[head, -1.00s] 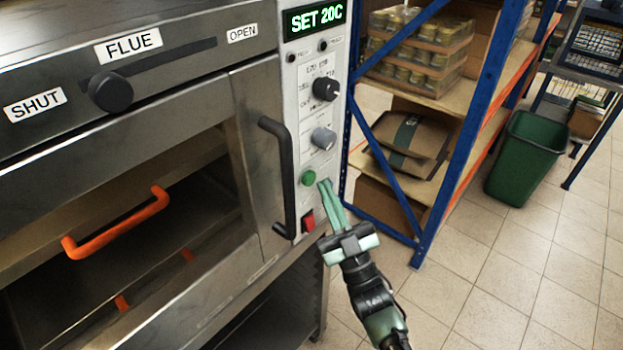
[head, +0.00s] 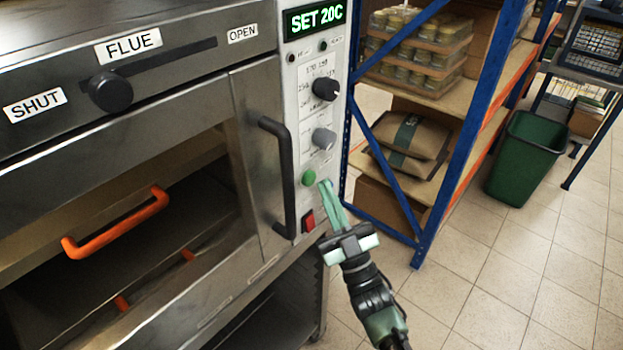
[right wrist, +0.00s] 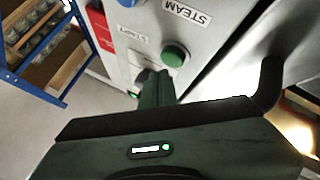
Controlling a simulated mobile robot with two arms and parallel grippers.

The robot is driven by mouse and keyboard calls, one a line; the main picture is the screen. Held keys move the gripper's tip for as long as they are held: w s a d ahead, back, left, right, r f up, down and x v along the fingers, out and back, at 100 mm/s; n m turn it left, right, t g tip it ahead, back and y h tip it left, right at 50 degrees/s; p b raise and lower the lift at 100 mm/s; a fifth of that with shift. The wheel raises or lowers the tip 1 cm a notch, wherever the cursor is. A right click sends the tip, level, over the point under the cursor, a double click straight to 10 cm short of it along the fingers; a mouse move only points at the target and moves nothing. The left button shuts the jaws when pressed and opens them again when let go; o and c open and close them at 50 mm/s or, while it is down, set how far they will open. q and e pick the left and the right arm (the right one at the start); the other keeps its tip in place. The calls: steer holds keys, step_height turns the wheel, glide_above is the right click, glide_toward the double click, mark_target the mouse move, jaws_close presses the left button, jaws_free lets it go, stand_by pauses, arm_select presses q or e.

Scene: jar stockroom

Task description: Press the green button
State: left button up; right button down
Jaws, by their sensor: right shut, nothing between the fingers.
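The green button (head: 308,177) is a round knob on the pale control panel (head: 301,100) of the oven, below the grey dial and above the red switch. It also shows in the right wrist view (right wrist: 175,55), near the STEAM label. My right gripper (head: 325,184) is shut and empty. Its fingertips are just right of the button in the head view. In the right wrist view the closed fingers (right wrist: 157,82) point toward the panel close to the button. I cannot tell whether they touch the panel. My left gripper is not in view.
A red switch (head: 308,220), a grey dial (head: 323,138) and a black dial (head: 326,89) share the panel. A dark vertical handle (head: 281,175) stands out left of the button. A blue-framed shelf (head: 470,120) is to the right, with open tiled floor beyond it.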

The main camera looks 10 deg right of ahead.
stand_by(0.4)
steer(key=shift+w+a, duration=0.25)
steer(key=shift+w, duration=0.1)
steer(key=shift+w+a+b, duration=0.3)
steer(key=shift+w+b, duration=0.05)
steer(key=shift+b, duration=0.1)
stand_by(0.6)
stand_by(0.4)
steer(key=shift+s+d+p, duration=0.35)
steer(key=shift+s+d, duration=0.2)
steer(key=shift+s, duration=0.2)
steer(key=s+d, duration=0.1)
steer(key=s, duration=0.1)
steer(key=s+d+p, duration=0.1)
steer(key=s+d, duration=0.1)
stand_by(0.8)
